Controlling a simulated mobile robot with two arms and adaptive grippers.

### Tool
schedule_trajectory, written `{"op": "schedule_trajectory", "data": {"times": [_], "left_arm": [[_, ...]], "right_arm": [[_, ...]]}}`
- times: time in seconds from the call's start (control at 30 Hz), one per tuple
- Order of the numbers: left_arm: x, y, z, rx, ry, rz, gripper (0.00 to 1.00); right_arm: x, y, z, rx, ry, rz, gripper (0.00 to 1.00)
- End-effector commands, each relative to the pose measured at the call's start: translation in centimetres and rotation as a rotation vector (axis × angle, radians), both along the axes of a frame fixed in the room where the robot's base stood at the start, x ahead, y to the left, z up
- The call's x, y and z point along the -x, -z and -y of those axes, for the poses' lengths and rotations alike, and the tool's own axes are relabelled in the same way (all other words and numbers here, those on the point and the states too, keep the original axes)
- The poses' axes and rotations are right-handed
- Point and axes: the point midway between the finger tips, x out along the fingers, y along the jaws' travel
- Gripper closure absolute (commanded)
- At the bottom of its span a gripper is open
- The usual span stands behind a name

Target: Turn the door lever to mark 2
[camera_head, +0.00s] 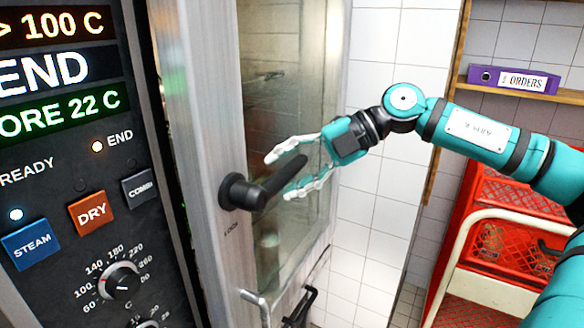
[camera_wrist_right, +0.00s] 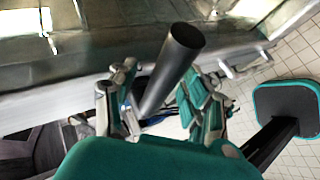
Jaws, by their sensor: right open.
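The black door lever (camera_head: 272,184) is on the metal frame of the oven door in the head view. It points up and to the right from its round hub. A "LOCK" label shows below the hub; I cannot make out the numbered marks. My right gripper (camera_head: 279,173) is open, with one finger above the lever and the other below it. In the right wrist view the lever (camera_wrist_right: 172,68) runs between the two fingers of the gripper (camera_wrist_right: 165,92); I cannot tell whether they touch it. My left gripper is not in view.
The control panel (camera_head: 65,164) with lit displays, buttons and a dial is at the left. The glass oven door (camera_head: 285,100) stands behind the lever. Red crates (camera_head: 510,195) and a shelf with a purple "ORDERS" binder (camera_head: 513,79) are at the right.

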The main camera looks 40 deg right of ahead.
Motion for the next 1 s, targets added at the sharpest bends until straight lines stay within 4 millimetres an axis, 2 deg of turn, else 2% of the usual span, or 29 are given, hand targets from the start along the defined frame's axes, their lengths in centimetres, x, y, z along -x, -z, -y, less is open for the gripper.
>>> {"op": "schedule_trajectory", "data": {"times": [0.83,1.0], "left_arm": [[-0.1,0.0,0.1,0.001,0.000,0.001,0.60],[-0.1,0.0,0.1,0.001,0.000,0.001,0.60]], "right_arm": [[2.3,-2.6,3.7,0.001,0.002,0.005,0.51],[4.1,-4.4,6.7,0.002,0.006,0.000,0.51]]}}
